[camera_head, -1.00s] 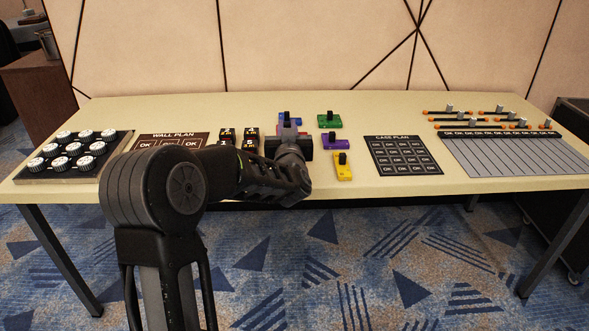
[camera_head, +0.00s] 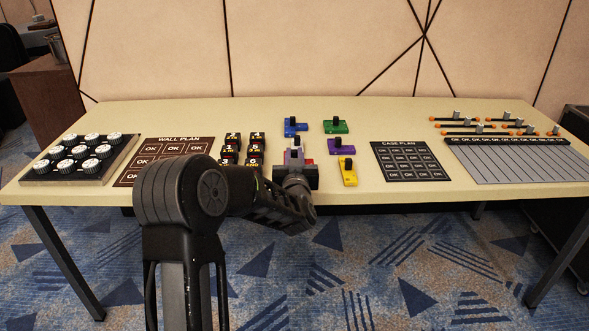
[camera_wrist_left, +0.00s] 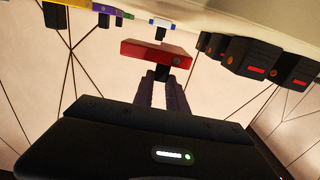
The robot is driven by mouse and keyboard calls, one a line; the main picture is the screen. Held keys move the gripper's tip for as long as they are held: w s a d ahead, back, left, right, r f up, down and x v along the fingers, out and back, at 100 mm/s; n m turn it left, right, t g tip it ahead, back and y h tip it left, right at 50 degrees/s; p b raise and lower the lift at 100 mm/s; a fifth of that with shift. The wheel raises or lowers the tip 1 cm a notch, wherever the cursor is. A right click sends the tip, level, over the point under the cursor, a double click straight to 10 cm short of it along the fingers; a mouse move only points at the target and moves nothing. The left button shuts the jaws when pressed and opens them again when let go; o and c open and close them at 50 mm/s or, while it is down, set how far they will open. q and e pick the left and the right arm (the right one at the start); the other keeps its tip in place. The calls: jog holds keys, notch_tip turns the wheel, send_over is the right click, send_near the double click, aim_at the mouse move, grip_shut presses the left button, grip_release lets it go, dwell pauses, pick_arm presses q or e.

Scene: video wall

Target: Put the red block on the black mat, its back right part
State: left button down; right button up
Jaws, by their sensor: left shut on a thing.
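The red block (camera_wrist_left: 158,53), with a black knob, is between the fingers of my left gripper (camera_wrist_left: 162,78) in the left wrist view. That gripper is shut on it. In the head view my left gripper (camera_head: 295,158) is over the front middle of the table and hides most of the block. The black mat (camera_head: 412,174), marked CASE PLAN, lies flat to the right of the gripper, with a grid of OK cells; no block is on it. My right gripper is in neither view.
Blue (camera_head: 292,127), green (camera_head: 336,127), purple (camera_head: 341,147) and yellow (camera_head: 348,174) blocks stand behind and right of the gripper. Several black switches (camera_head: 256,150) are to its left, beside the brown WALL PLAN mat (camera_head: 165,141). A grey slider panel (camera_head: 520,162) lies right of the black mat.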

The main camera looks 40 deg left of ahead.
pick_arm(q)
jog(key=shift+f+b, duration=0.35)
jog(key=shift+f, duration=1.45)
jog(key=shift+f, duration=0.1)
jog(key=shift+f, duration=0.15)
jog(key=c, duration=1.3)
grip_release()
jog(key=shift+c, duration=0.2)
jog(key=shift+d+r, duration=0.1)
jog(key=shift+r, duration=0.15)
jog(key=v, duration=1.2)
